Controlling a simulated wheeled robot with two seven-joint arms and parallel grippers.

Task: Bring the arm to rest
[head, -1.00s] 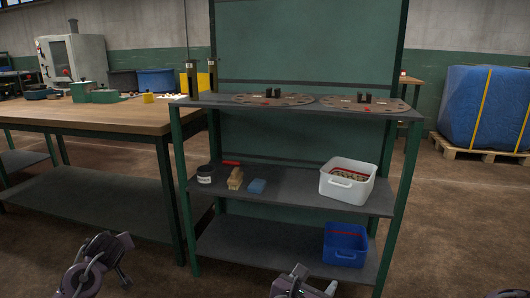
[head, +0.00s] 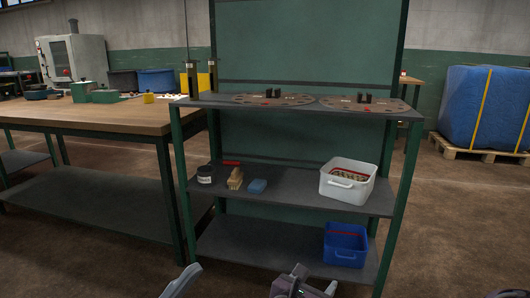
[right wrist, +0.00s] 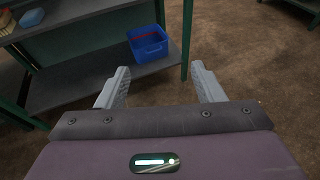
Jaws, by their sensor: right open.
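My right gripper (head: 314,281) shows at the bottom edge of the head view, low in front of the shelf rack. In the right wrist view its two grey fingers (right wrist: 160,86) are spread apart with nothing between them. Beyond the fingertips, apart from them, a blue bin (right wrist: 147,43) stands on the rack's bottom shelf. Only a narrow grey piece of what looks like my left arm or gripper (head: 182,282) shows at the bottom left of the head view; its jaws cannot be made out.
The rack (head: 285,245) stands ahead. Its middle shelf holds a white bin (head: 346,190), a brush (head: 235,179), a blue block (head: 257,187) and a dark jar (head: 205,175). A wooden workbench (head: 90,117) is on the left. Open floor (head: 465,220) lies to the right.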

